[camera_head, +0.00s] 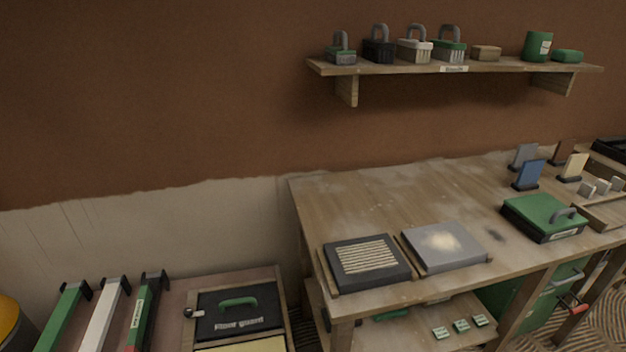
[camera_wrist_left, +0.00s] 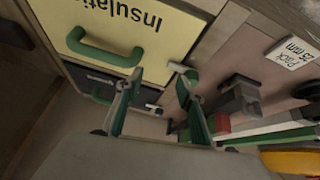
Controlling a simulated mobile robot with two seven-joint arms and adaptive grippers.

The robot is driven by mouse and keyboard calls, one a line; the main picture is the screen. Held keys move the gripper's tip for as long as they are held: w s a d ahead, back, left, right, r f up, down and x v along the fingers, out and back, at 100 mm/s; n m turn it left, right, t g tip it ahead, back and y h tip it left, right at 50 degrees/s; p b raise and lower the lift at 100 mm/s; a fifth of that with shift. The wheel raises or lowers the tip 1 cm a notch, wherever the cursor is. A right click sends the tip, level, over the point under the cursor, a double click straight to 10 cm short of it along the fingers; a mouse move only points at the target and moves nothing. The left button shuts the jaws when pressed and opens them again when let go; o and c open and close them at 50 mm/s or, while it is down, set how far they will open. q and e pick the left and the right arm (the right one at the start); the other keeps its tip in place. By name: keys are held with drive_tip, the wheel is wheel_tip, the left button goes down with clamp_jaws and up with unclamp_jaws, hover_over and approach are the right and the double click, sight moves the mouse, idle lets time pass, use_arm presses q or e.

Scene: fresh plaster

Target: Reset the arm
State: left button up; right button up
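My left gripper (camera_wrist_left: 160,88) shows in the left wrist view, with its two fingers spread apart and no object held between them. Beyond it is a pale yellow panel (camera_wrist_left: 160,28) with lettering that starts "Insulati" and a green handle (camera_wrist_left: 105,48). Neither arm nor gripper shows in the head view. My right gripper is in neither view.
The workbench (camera_head: 385,205) holds a black tray (camera_head: 335,275), a grey board (camera_head: 465,262) and a green lidded box (camera_head: 535,222). A wall shelf (camera_head: 400,70) carries several blocks. A black lid (camera_head: 265,320) and long green and white bars (camera_head: 100,325) lie low at left.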

use_arm(q)
drive_tip(key=s+d+r+m+t+h+p, duration=0.2)
drive_tip(key=s+d+r+m+t+h, duration=0.2)
drive_tip(key=s+d+r+m, duration=0.5)
drive_tip(key=s+d+r, duration=0.5)
drive_tip(key=s+d, duration=0.1)
drive_tip(key=shift+s+d+t, duration=0.4)
drive_tip(key=shift+r, duration=0.1)
